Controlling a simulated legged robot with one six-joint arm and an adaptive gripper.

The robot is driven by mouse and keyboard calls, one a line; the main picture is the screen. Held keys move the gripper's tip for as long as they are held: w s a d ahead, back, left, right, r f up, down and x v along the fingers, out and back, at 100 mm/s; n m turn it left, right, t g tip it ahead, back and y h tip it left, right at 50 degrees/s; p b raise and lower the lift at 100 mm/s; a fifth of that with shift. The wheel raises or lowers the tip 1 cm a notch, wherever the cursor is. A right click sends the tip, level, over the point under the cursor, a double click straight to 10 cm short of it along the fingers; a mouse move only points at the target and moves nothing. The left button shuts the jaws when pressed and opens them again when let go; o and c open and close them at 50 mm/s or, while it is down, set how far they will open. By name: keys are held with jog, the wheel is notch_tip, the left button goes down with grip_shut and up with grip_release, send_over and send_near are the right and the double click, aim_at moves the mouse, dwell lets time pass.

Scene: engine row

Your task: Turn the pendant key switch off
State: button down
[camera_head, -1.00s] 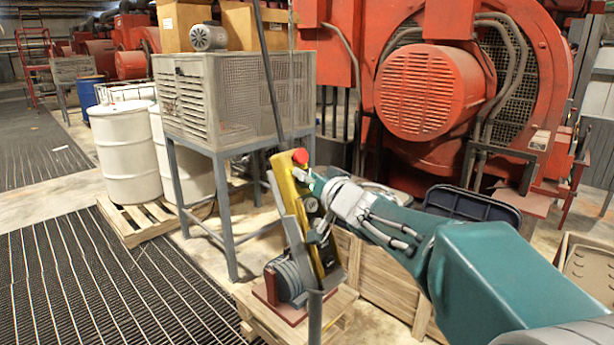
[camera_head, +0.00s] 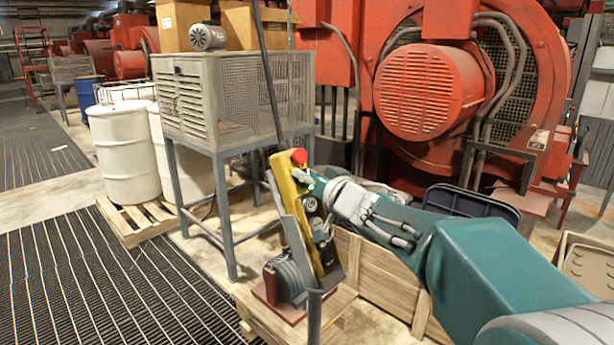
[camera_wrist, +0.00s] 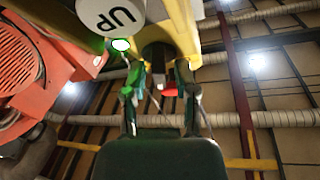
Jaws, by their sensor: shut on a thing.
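The yellow pendant (camera_head: 285,186) leans tilted in a grey holder in the head view, with a red mushroom button (camera_head: 299,157) at its top. In the wrist view its yellow body (camera_wrist: 183,30) fills the top centre, with a round white UP button (camera_wrist: 110,15) and a lit green lamp (camera_wrist: 121,44). My gripper (camera_head: 314,180) is at the pendant's upper right side. In the wrist view my gripper (camera_wrist: 160,74) has a finger on each side of the dark key switch (camera_wrist: 157,53) and is shut on it. The key's exact angle is hard to tell.
A motor (camera_head: 284,279) sits low beside the pendant on a wooden pallet. A wooden crate (camera_head: 375,270) stands under my arm. A grey caged cabinet (camera_head: 235,100) on legs and white drums (camera_head: 125,150) stand behind left. A large red engine (camera_head: 430,90) stands behind. Grated floor is clear at left.

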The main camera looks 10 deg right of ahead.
jog(key=n+g+y, duration=0.1)
jog(key=n, duration=0.2)
jog(key=n+g+y, duration=0.1)
jog(key=n+y, duration=0.1)
jog(key=n, duration=0.2)
jog(key=shift+y, duration=0.3)
jog(key=shift+s+a+n+g+y, duration=0.1)
jog(key=shift+n+g+y, duration=0.5)
jog(key=shift+n, duration=0.95)
jog(key=shift+a+n+g+y, duration=0.1)
jog(key=shift+n+g+y, duration=0.45)
jog(key=shift+n, duration=1)
jog(key=shift+h, duration=0.25)
jog(key=c, duration=0.7)
grip_release()
jog(key=v, duration=1.2)
jog(key=shift+d, duration=0.1)
